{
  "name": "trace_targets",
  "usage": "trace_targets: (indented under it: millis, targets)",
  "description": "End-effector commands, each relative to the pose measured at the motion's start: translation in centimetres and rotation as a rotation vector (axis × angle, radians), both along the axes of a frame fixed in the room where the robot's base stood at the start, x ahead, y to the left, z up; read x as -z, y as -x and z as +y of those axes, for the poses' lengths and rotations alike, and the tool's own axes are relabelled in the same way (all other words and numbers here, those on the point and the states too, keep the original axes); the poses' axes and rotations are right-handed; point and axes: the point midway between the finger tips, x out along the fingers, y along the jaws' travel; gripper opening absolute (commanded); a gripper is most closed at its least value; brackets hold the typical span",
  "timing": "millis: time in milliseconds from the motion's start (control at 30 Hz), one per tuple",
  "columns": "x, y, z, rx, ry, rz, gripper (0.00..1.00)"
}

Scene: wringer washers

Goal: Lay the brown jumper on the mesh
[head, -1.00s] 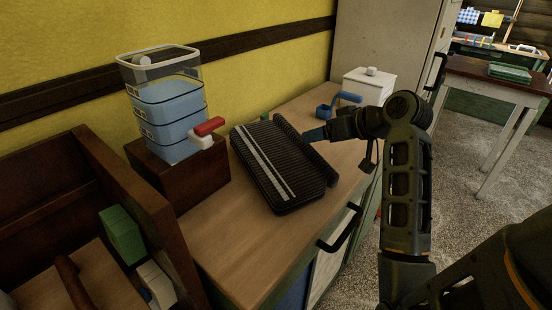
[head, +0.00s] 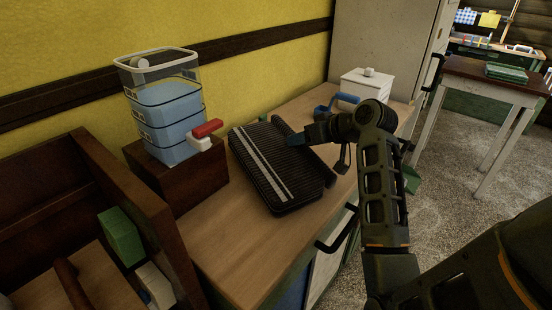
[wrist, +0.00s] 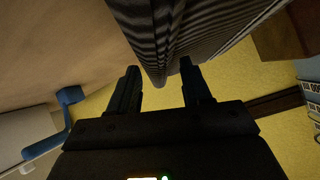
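A dark ribbed, tray-like thing (head: 270,165) with two pale stripes and a raised right side lies on the wooden counter. I cannot tell whether it is the mesh or a folded knit. No clearly brown jumper shows. My gripper (head: 293,140) is over its right part, pointing left. In the wrist view, my gripper (wrist: 160,85) has its fingers apart, with an edge of the ribbed thing (wrist: 185,35) at the gap between the tips. I cannot tell whether they touch it. Nothing is held.
A clear container of blue liquid (head: 165,110) with a red-handled tap (head: 206,131) stands on a brown block (head: 190,185) at left. A blue handle (head: 345,99) and white box (head: 367,88) are behind. The counter's front (head: 225,235) is bare. An open wooden box (head: 100,190) stands front left.

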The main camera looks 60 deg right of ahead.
Motion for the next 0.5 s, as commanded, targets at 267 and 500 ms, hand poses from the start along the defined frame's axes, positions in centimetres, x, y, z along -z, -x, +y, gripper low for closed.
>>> trace_targets:
  millis: [267, 500]
  targets:
    - [0.07, 0.05, -0.04, 0.002, 0.000, 0.002, 0.20]
    - [0.14, 0.06, -0.02, 0.001, -0.002, 0.003, 0.00]
